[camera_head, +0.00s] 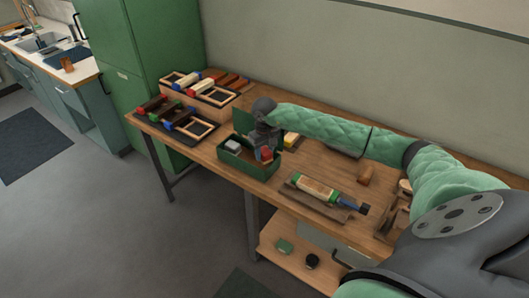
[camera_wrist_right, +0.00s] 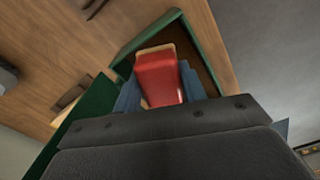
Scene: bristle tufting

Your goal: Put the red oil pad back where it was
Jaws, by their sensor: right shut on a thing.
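The red oil pad (camera_head: 266,154) is between the fingers of my right gripper (camera_head: 264,146), at the right part of an open green box (camera_head: 247,172). In the right wrist view the red pad (camera_wrist_right: 158,77) has a tan edge and sits between the two bluish fingers (camera_wrist_right: 158,95), with the green box wall (camera_wrist_right: 150,36) around it. I cannot tell whether the pad touches the box floor. A light grey block (camera_head: 233,146) lies in the left part of the box. My left gripper is not in view.
Two racks of coloured brushes or blocks (camera_head: 197,91) stand on the bench's left end. A green-and-cream tool (camera_head: 315,187) lies on a wooden holder in front. Bare bench (camera_head: 207,150) shows left of the box.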

